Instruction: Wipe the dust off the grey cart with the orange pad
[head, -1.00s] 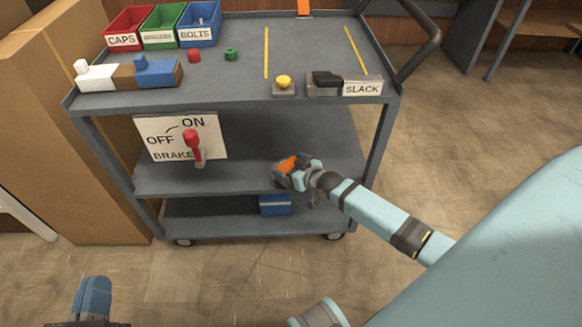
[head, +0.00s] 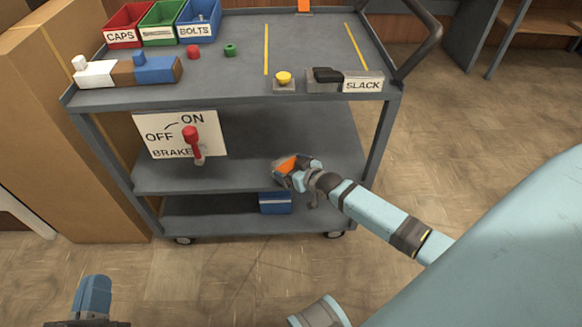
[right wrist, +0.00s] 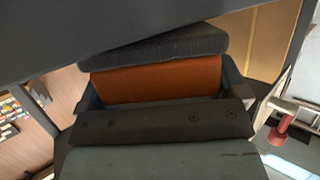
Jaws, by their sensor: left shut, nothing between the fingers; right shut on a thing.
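The grey cart (head: 230,90) stands in front of me with a top, a middle shelf (head: 240,177) and a lower shelf. My right gripper (head: 287,170) is at the front edge of the middle shelf, under the top. It is shut on the orange pad (head: 288,163). In the right wrist view the orange pad (right wrist: 160,80) sits between the dark fingers, with a grey cart surface close above. Whether the pad touches the cart cannot be told. I cannot make out dust. My left gripper (head: 92,295) is at the bottom left, away from the cart; its fingertips are hard to see.
The cart top carries red, green and blue bins (head: 160,25), small caps, a yellow button (head: 283,78) and a SLACK block (head: 362,83). A red brake lever (head: 192,140) stands on the middle shelf, left of my right gripper. A blue box (head: 275,203) is on the lower shelf. Cardboard boxes stand left.

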